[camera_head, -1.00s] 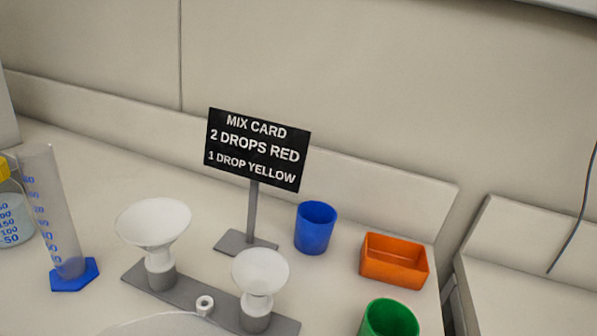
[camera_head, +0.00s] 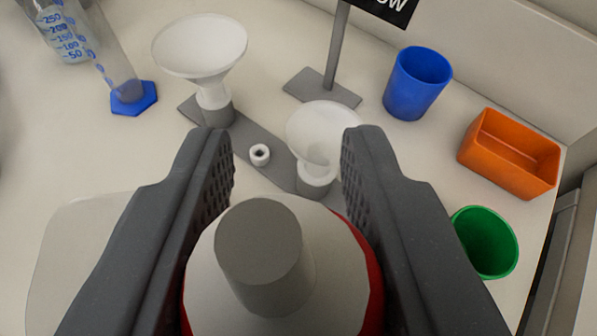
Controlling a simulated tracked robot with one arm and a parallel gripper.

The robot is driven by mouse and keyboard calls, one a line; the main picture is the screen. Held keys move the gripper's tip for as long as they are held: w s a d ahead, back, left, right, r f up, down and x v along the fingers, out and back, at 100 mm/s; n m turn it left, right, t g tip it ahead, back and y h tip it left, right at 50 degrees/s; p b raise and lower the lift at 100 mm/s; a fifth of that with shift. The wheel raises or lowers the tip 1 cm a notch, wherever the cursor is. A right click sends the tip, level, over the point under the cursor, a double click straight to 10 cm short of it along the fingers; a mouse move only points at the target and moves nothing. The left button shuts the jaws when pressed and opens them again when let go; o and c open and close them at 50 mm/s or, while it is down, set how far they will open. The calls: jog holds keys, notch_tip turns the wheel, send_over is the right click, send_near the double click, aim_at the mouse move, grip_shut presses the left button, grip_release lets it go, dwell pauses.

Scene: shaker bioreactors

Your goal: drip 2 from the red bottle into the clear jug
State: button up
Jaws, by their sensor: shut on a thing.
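The red bottle (camera_head: 374,290) is at the bottom centre, seen from above, with a pale shoulder and a grey cylindrical tip pointing towards me. My gripper (camera_head: 287,150) is shut on the red bottle, with one dark finger on each side of it. A pale see-through shape, which looks like the clear jug (camera_head: 75,240), is at the lower left. My left finger hides its right part, and its lower part runs off the picture. I cannot tell the bottle's height above the table.
A grey stand with two white funnels (camera_head: 199,46) (camera_head: 322,128) and a small white ring (camera_head: 259,154) lies beyond my fingers. A blue cup (camera_head: 417,84), orange tray (camera_head: 508,153) and green cup (camera_head: 486,243) are right. A blue-based cylinder (camera_head: 130,95) and a flask (camera_head: 62,35) stand upper left.

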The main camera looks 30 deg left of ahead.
aim_at(367, 262)
jog(key=shift+d+f+n, duration=0.2)
jog(key=shift+f+n, duration=0.1)
jog(key=shift+f, duration=1.2)
jog(key=shift+w+d+n+t+h, duration=0.2)
jog(key=shift+d+n+t+h, duration=0.25)
jog(key=shift+n+h, duration=0.4)
jog(key=shift+w+d+r+n+t+h+b, duration=0.2)
jog(key=shift+d+n+t+h, duration=0.15)
jog(key=shift+n, duration=0.3)
jog(key=shift+w+d+r+n+t+h+b, duration=0.1)
jog(key=shift+w+d+n+h+b, duration=0.1)
jog(key=shift+n+h, duration=0.3)
jog(key=shift+w+d+r+n+b, duration=0.1)
jog(key=shift+d+r+n+b, duration=0.3)
jog(key=shift+b, duration=0.65)
jog(key=n+b, duration=0.1)
jog(key=b, duration=0.1)
jog(key=n+t+h+b, duration=0.1)
jog(key=b, duration=0.2)
jog(key=shift+w+d+r, duration=0.1)
jog(key=shift+w+r, duration=0.05)
jog(key=shift+r, duration=0.05)
jog(key=n+b, duration=0.1)
jog(key=b, duration=0.2)
jog(key=r+n+t+h+b, duration=0.1)
jog(key=b, duration=0.3)
jog(key=shift+w+d, duration=0.15)
jog(key=shift+d, duration=0.1)
